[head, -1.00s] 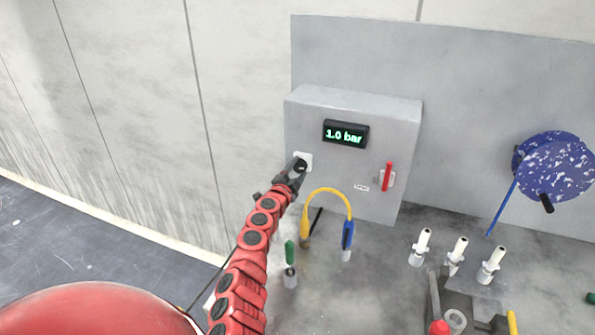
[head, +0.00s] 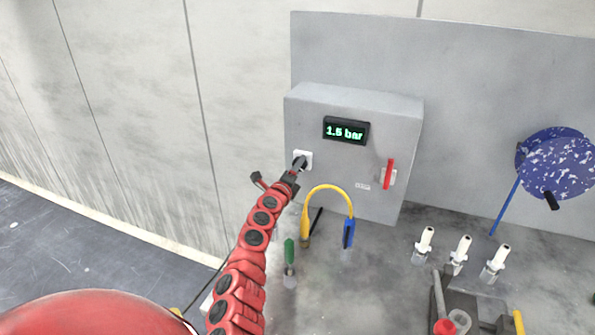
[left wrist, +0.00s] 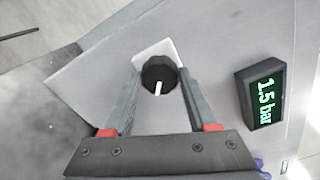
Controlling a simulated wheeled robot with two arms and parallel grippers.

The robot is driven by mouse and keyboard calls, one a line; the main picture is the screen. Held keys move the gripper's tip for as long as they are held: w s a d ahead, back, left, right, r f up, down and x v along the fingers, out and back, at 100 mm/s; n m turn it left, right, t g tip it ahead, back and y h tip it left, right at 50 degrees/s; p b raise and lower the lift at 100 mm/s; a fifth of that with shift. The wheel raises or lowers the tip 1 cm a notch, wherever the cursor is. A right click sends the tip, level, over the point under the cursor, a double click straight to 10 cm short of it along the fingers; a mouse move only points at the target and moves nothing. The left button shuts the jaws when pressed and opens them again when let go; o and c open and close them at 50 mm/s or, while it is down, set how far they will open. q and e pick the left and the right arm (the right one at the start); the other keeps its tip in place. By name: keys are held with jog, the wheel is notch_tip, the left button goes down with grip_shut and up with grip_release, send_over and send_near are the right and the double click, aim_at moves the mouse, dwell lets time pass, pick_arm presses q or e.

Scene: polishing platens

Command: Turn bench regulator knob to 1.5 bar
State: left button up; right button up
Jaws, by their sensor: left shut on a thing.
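The regulator is a grey box (head: 385,120) on the bench against a grey panel. Its display (head: 346,131) reads 1.5 bar in green, and the display (left wrist: 266,99) reads the same in the left wrist view. The black knob (left wrist: 158,75) with a white pointer mark sits on a white square plate at the box's left side. My left gripper (left wrist: 158,82) is shut on the knob, one finger on each side of it. In the head view my left gripper (head: 299,164) hides most of the knob. My right gripper is not in view.
A red lever (head: 389,174) is on the box's right. A yellow-and-blue looped tool (head: 329,190), a green-handled tool (head: 289,250) and white-topped holders (head: 461,250) stand in front. Blue speckled discs (head: 560,165) are at the right.

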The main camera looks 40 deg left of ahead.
pick_arm(q)
jog(key=shift+m, duration=0.8)
jog(key=o, duration=1.4)
jog(key=shift+c, duration=0.2)
jog(key=shift+s, duration=0.1)
jog(key=p+v, duration=0.8)
jog(key=v, duration=0.9)
jog(key=shift+s+p, duration=0.15)
jog(key=shift+p, duration=0.25)
